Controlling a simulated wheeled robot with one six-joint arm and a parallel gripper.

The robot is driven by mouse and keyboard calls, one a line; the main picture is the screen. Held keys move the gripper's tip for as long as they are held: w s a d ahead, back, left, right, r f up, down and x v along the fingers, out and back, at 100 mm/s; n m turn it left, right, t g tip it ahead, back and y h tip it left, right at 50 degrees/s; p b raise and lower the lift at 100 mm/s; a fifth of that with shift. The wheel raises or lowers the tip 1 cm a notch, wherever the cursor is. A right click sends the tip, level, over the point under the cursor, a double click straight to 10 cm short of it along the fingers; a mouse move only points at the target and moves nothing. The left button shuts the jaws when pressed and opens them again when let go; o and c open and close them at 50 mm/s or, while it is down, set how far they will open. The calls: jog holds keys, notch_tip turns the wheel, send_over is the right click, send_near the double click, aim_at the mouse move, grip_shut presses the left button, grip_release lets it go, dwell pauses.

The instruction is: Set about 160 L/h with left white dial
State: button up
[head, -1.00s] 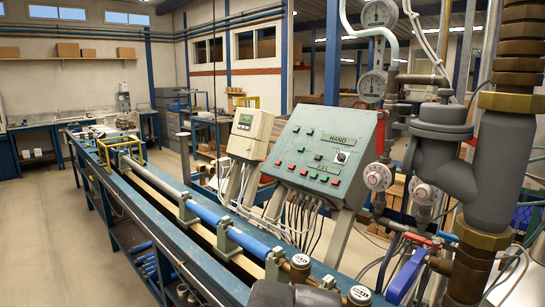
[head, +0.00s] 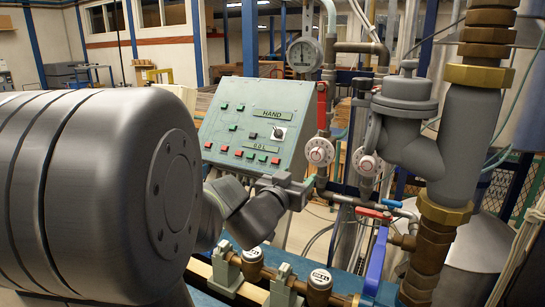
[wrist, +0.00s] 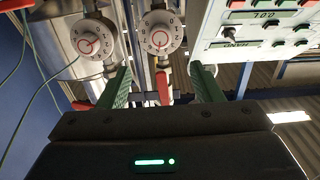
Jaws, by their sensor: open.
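The left white dial (head: 319,152) is a round white knob with red marks on a vertical pipe, right of the control panel. In the wrist view, which shows the scene upside down, this dial (wrist: 160,38) appears between and beyond my green fingertips. My gripper (head: 298,186) is open and empty, just below and left of the dial in the head view; it also shows in the wrist view (wrist: 161,82). The fingers look apart from the dial. The right white dial (head: 366,163) is beside it and shows at left in the wrist view (wrist: 90,38).
The sloped green panel (head: 225,110) with buttons and a small display stands close left of my gripper. A pressure gauge (head: 305,55) is above the left dial. A red-handled valve (head: 375,214), a blue lever (head: 376,262) and thick pipes crowd the right.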

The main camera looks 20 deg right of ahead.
aim_at(316, 157)
jog(key=p+x, duration=0.1)
jog(key=x, duration=1.2)
jog(key=shift+w+d+p, duration=0.15)
jog(key=shift+w+p, duration=0.05)
jog(key=shift+p, duration=0.1)
